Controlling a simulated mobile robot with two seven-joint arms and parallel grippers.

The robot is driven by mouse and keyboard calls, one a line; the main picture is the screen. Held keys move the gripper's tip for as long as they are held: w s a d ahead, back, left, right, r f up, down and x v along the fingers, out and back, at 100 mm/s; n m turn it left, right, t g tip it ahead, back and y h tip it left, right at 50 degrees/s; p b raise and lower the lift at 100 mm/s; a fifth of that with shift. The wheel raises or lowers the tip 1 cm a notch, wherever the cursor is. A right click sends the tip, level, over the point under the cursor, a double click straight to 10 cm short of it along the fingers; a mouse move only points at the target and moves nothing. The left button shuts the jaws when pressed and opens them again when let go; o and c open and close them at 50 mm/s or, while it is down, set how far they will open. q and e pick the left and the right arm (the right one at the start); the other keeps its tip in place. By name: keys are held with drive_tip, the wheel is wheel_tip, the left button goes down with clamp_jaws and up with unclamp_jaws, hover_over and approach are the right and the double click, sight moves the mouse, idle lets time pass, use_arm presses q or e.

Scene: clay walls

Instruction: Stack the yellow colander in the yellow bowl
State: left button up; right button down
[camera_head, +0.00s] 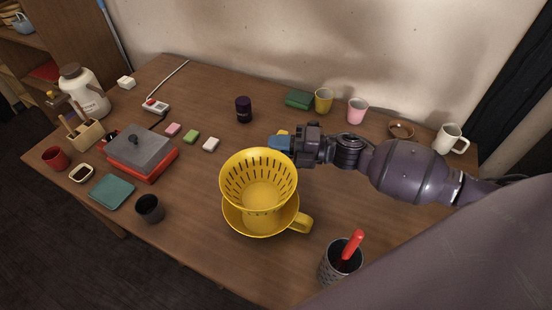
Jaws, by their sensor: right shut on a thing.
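The yellow colander (258,170) is a slotted, cone-shaped piece, upright, near the middle of the table. The yellow bowl (236,221) is below it, wide-rimmed with a stub handle at its right. The colander overlaps the bowl in the picture and hides much of its inside. I cannot tell whether the colander touches the bowl or hangs just above it. My right gripper (283,145) is shut at the colander's back right edge, where a bit of yellow shows behind the fingers. The exact grip is hidden. My left gripper is out of view.
A speckled cup with a red-handled tool (338,268) stands at front right. A dark cup (149,208) and a red-and-grey box (141,155) are to the left. A dark jar (243,109) stands behind. Several mugs line the back right. Bare table surrounds the bowl's left side.

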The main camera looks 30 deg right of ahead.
sight(265, 177)
drive_tip(key=shift+f, duration=0.4)
wheel_tip(265, 177, down, 4)
drive_tip(key=shift+f+b, duration=0.1)
drive_tip(key=shift+b, duration=0.45)
